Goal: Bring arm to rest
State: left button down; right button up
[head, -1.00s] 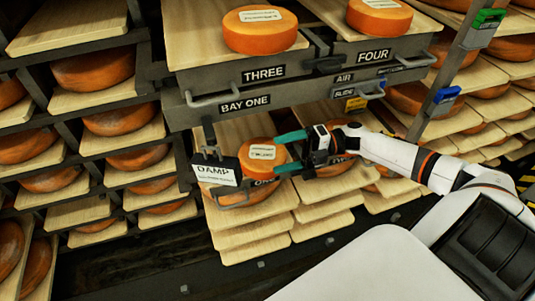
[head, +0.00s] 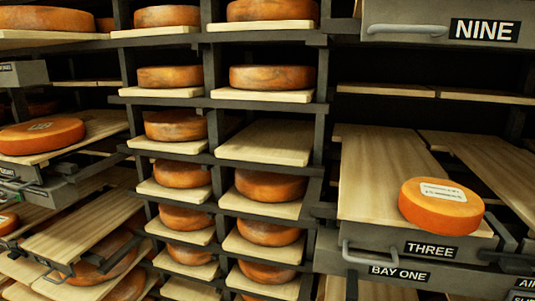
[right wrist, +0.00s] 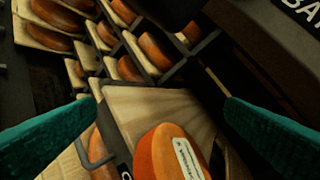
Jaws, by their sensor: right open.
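My right gripper (right wrist: 162,106) shows in the right wrist view as two teal fingers spread wide apart, with nothing held between them. Below and beyond the gap, an orange cheese wheel (right wrist: 160,155) with a white label rests on a pale wooden board (right wrist: 150,105); it appears clear of both fingers. Neither of my arms shows in the head view, and my left gripper is in no view.
In the head view a labelled cheese wheel (head: 440,205) sits on a board above the sign THREE (head: 429,250). A drawer front marked NINE (head: 487,30) juts out at upper right. Racks of cheese fill the middle; one board (head: 267,142) is bare.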

jog(key=s+a+f+m+g+h, duration=0.2)
jog(key=s+m+g, duration=0.35)
jog(key=s, duration=0.55)
jog(key=s+a+f+m+g+h, duration=0.1)
jog(key=s+a+f+m+g, duration=0.1)
jog(key=s+m+g, duration=0.6)
jog(key=s+f+n, duration=0.2)
jog(key=f, duration=1.2)
jog(key=s+f+n, duration=0.2)
jog(key=f, duration=1.1)
jog(key=s+d+f, duration=0.3)
jog(key=s+f, duration=1.2)
jog(key=shift+s+f, duration=0.35)
jog(key=shift+g, duration=0.25)
